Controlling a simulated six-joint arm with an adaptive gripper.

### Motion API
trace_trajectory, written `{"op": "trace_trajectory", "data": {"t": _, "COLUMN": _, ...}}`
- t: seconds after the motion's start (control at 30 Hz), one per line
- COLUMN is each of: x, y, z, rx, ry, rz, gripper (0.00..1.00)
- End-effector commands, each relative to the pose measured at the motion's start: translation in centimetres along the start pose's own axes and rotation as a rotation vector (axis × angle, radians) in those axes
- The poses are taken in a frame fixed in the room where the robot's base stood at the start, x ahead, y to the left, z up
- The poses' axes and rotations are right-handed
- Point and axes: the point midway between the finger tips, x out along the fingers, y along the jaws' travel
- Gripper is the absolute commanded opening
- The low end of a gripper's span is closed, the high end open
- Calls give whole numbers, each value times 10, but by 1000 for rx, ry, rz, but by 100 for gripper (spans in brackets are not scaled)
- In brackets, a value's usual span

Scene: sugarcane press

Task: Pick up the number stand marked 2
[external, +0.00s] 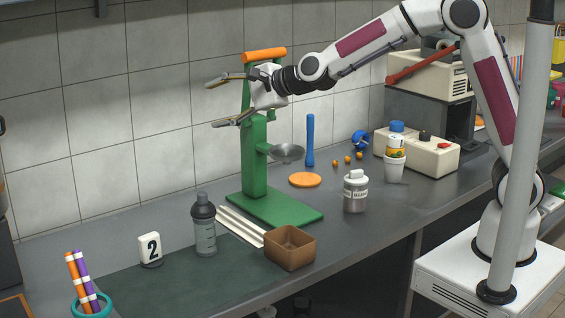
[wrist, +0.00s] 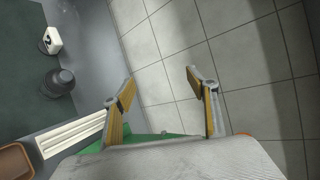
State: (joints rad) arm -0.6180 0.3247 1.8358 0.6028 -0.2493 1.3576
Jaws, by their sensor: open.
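The number stand marked 2 (external: 150,249) is a small white block with a black 2 on a dark base. It stands upright on the dark mat at the left of the counter. In the wrist view the stand (wrist: 52,41) shows near the upper left corner. My gripper (external: 208,104) is open and empty, with its fingers pointing left, high above the counter beside the green press. In the wrist view the open fingers (wrist: 162,80) point toward the tiled wall, with the stand off to their left.
A grey bottle (external: 204,228) stands just right of the stand. A cup of orange and purple sticks (external: 92,305) is at its left. White strips (external: 241,226), a brown box (external: 290,248) and the tall green press (external: 255,165) are to the right. The wall runs behind.

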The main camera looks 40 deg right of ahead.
Motion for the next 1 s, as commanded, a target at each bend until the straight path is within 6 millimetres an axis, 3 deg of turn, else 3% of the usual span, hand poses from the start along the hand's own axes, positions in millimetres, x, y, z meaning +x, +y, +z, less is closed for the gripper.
{"op": "trace_trajectory", "data": {"t": 0.2, "x": 40, "y": 22, "z": 30, "rx": 180, "ry": -2, "rz": -54, "gripper": 58}}
{"op": "trace_trajectory", "data": {"t": 0.5, "x": 84, "y": 60, "z": 66, "rx": 424, "ry": -3, "rz": -134, "gripper": 58}}
{"op": "trace_trajectory", "data": {"t": 1.0, "x": 128, "y": 152, "z": 114, "rx": 802, "ry": -12, "rz": -277, "gripper": 58}}
